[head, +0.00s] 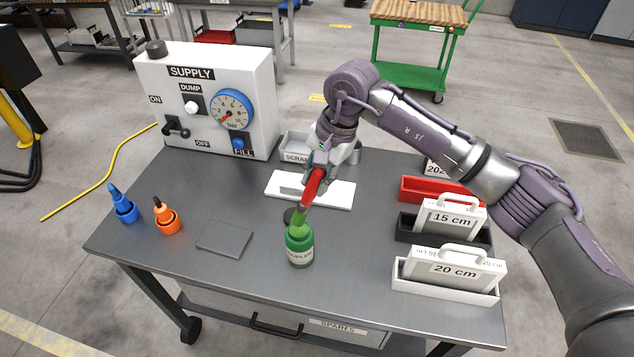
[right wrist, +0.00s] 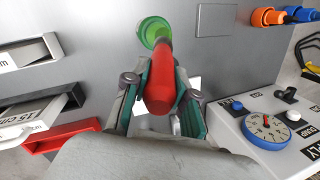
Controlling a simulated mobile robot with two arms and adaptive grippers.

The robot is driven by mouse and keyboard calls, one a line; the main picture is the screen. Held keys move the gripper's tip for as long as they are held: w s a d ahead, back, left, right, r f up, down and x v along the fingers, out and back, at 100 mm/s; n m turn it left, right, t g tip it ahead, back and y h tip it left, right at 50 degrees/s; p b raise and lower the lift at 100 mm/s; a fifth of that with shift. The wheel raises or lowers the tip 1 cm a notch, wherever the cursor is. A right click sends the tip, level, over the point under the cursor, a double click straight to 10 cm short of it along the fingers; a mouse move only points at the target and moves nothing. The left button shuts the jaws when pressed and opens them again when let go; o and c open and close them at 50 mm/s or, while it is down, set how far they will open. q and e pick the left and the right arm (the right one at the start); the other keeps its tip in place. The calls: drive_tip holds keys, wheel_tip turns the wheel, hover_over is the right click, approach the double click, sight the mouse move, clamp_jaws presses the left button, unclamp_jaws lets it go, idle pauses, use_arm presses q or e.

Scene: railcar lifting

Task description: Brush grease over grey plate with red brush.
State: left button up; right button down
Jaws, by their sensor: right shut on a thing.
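My right gripper (head: 318,168) is shut on the red brush (head: 313,186) and holds it tilted, with its lower end at the mouth of a green labelled pot (head: 299,246). The brush tip is hidden; I cannot tell how deep it is in the pot. In the right wrist view the red brush (right wrist: 160,88) lies between the fingers (right wrist: 163,95) and points at the green opening (right wrist: 154,32). The flat grey plate (head: 224,240) lies bare on the table, left of the pot. It also shows in the right wrist view (right wrist: 215,20). My left gripper is not in view.
Blue (head: 124,206) and orange (head: 166,217) holders stand at the left. A white supply box (head: 205,100) stands behind. A white board (head: 338,195) lies under my right gripper. Trays with labelled plates (head: 447,290) fill the right side. The front left of the table is clear.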

drive_tip(key=shift+r+p, duration=0.55)
drive_tip(key=shift+r, duration=1.85)
drive_tip(key=shift+f, duration=0.1)
